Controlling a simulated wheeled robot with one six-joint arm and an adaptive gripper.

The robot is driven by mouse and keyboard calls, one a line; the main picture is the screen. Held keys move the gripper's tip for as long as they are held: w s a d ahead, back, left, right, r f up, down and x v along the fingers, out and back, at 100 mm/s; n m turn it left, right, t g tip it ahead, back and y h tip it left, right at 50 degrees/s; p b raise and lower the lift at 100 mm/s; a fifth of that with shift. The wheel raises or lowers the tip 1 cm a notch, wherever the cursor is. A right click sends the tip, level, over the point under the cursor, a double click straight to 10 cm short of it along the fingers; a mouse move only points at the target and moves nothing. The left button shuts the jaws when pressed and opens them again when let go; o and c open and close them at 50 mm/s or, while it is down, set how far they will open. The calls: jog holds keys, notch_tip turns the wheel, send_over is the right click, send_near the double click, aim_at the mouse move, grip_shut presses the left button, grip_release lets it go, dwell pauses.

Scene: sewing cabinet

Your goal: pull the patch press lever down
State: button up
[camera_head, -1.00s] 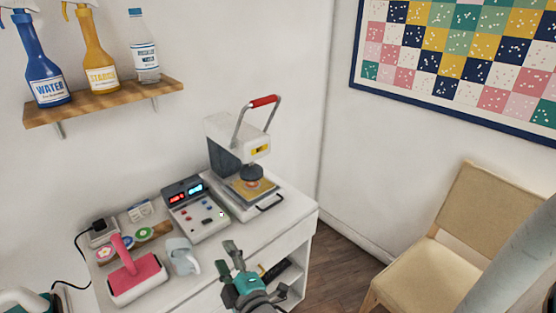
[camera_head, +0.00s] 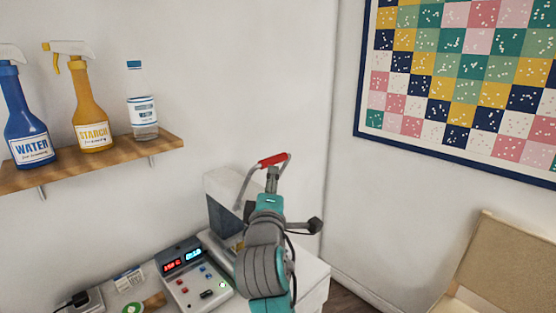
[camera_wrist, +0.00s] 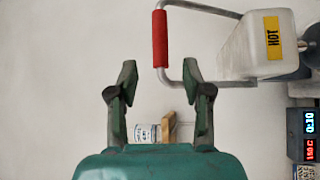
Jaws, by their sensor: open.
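The patch press (camera_head: 226,196) stands on the white cabinet, its lever raised with a red grip (camera_head: 273,160) at the top of a grey bar. In the wrist view the red grip (camera_wrist: 160,38) lies just beyond and between the fingertips, with the grey bar bending to the right. My gripper (camera_wrist: 158,72) is open and empty, a finger on each side of the line to the grip, not closed on it. In the head view my gripper (camera_head: 272,178) is right below the red grip and my arm hides most of the press's front. The press head (camera_wrist: 258,42) has a yellow HOT label.
A control box (camera_head: 192,275) with lit red and blue displays stands left of the press. A wooden shelf (camera_head: 90,162) with two spray bottles and a clear bottle hangs on the left wall. A chair (camera_head: 490,265) stands at the right.

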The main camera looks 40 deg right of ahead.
aim_at(273, 164)
jog(key=x, duration=1)
jog(key=shift+w, duration=0.2)
jog(key=shift+c, duration=0.3)
grip_shut()
